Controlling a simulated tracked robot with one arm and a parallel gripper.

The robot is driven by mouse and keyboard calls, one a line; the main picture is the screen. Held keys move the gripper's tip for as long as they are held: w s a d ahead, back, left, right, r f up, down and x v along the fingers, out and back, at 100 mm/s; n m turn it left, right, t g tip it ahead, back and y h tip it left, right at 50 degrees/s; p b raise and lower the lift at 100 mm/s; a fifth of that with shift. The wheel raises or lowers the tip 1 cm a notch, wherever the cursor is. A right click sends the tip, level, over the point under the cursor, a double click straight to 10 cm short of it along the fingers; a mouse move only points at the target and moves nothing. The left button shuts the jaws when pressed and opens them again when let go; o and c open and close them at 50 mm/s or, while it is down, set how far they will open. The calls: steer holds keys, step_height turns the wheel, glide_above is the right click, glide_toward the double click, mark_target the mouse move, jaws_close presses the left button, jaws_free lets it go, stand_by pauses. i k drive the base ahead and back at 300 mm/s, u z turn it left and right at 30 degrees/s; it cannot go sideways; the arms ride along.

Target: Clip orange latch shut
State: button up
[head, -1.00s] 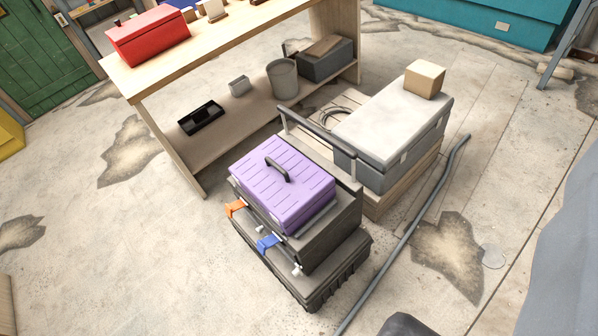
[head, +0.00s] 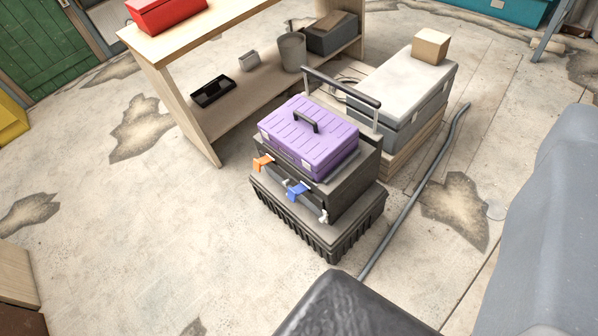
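The orange latch (head: 263,163) is on the left part of the front face of a dark toolbox stack (head: 318,226), in the middle of the head view. It appears to stick out from the face, but it is too small to tell its exact position. A blue latch (head: 297,191) sits to its right on the same face, and a pale latch (head: 323,216) is near the right corner. A purple toolbox (head: 309,139) with a black handle lies on top of the stack. My gripper is not visible in the head view.
A wooden shelf bench (head: 180,110) stands behind the stack on the left. A grey case (head: 405,90) with a small box (head: 430,46) is behind right. A dark hose (head: 415,190) runs along the floor on the right.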

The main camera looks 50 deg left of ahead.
mark_target(263, 161)
steer(key=z, duration=0.05)
steer(key=k, duration=1.55)
steer(key=u, duration=0.75)
steer(key=i, duration=0.95)
